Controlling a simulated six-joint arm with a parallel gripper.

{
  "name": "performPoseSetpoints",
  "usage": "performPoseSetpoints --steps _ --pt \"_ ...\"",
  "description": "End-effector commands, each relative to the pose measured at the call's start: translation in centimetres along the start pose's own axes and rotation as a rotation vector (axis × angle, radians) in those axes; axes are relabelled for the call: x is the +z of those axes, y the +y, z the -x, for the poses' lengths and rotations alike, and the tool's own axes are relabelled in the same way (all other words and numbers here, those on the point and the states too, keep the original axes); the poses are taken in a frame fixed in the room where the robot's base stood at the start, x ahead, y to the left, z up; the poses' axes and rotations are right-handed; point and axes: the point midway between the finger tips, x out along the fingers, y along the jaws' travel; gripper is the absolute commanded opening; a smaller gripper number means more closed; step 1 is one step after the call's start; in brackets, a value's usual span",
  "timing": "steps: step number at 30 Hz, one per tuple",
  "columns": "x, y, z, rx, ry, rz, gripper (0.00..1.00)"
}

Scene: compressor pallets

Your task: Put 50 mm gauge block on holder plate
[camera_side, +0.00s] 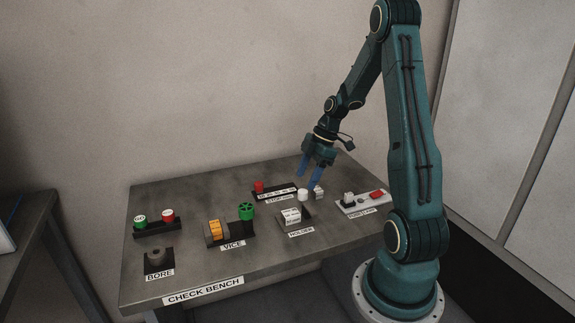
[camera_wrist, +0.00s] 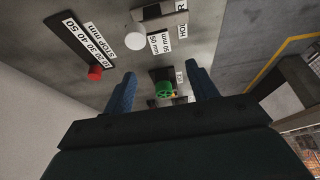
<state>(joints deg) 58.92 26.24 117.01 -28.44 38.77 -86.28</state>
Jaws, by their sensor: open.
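The white 50 mm gauge block (camera_side: 291,216) is close beside the dark holder plate (camera_side: 308,211), behind the HOLDER label. In the wrist view the block (camera_wrist: 159,43) shows its "50 mm" lettering, below the dark bar of the holder (camera_wrist: 165,12). I cannot tell whether any part of the block rests on the plate. My gripper (camera_side: 315,178) is above the back of the bench, behind and to the right of the block. In the wrist view its two blue fingers are wide apart (camera_wrist: 163,88), with nothing between them.
A white cylinder (camera_side: 303,195) and a small white block (camera_side: 319,193) stand behind the holder. The stop rack (camera_side: 275,192) with a red knob is at the back. The vice (camera_side: 216,231) with orange blocks and green wheel is left. A pale tray (camera_side: 363,204) is right.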

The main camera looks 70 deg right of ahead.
Motion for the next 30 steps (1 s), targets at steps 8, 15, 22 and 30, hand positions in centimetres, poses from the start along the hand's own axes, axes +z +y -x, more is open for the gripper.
performPoseSetpoints --steps 8,15,22,30 --pt "-0.5 -0.1 0.2 0.001 -0.006 -0.004 0.58" --pt "-3.8 -1.3 1.6 0.016 -0.049 -0.043 0.58" --pt "-9.2 -4.3 4.0 0.060 -0.107 -0.129 0.58" --pt "-14.4 -9.4 6.7 0.141 -0.139 -0.250 0.58"
